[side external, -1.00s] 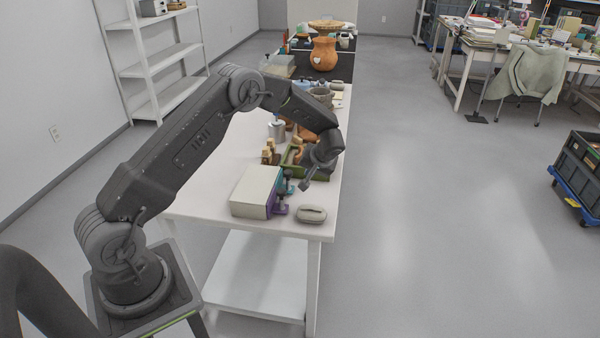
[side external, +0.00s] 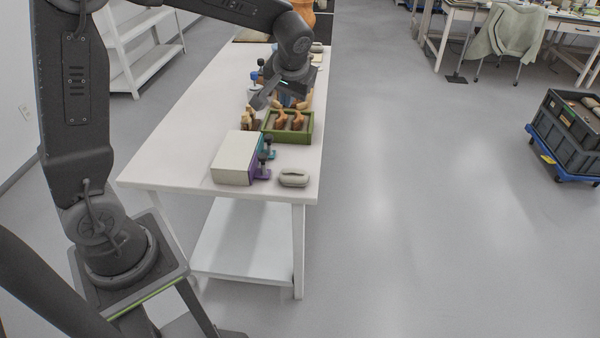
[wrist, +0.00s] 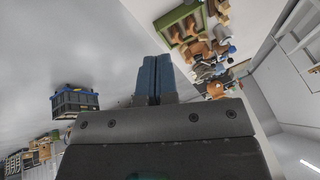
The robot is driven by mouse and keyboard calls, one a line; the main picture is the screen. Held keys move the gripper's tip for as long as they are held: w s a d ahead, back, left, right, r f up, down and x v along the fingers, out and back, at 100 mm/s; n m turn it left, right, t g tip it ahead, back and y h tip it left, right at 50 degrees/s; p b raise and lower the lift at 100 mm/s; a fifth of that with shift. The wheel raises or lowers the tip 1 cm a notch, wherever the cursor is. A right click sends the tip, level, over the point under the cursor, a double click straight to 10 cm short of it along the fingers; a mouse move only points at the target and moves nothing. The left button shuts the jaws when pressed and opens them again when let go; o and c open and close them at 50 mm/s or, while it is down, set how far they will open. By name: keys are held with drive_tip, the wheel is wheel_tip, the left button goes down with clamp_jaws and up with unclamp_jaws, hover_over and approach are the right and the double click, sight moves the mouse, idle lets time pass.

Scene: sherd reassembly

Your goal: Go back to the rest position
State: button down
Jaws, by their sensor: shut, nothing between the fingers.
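My gripper (side external: 262,99) is raised over the white table (side external: 170,155) in the side view, with nothing held. In the wrist view its two blue-grey fingers (wrist: 154,78) lie together, shut and empty. Below and right of it in the side view stands a green tray (side external: 308,136) with brown pieces (side external: 281,118) in it. The tray also shows at the top of the wrist view (wrist: 168,16), apart from the fingers. My arm hides part of the table's far end.
A white box (side external: 233,158), purple and teal clamps (side external: 262,173) and a grey oval object (side external: 293,178) sit at the table's near end. Small wooden pieces (side external: 247,117) stand left of the tray.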

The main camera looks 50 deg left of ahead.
drive_tip(key=s+d+r+m+t+h, duration=0.1)
drive_tip(key=s+d, duration=0.4)
drive_tip(key=s, duration=0.6)
drive_tip(key=s+d+r+m+t+h, duration=0.2)
drive_tip(key=s+d+r+m+h, duration=0.1)
drive_tip(key=s, duration=0.8)
drive_tip(key=shift+s+d+r+m, duration=0.3)
drive_tip(key=shift+d+r+m, duration=0.45)
drive_tip(key=shift+d, duration=0.45)
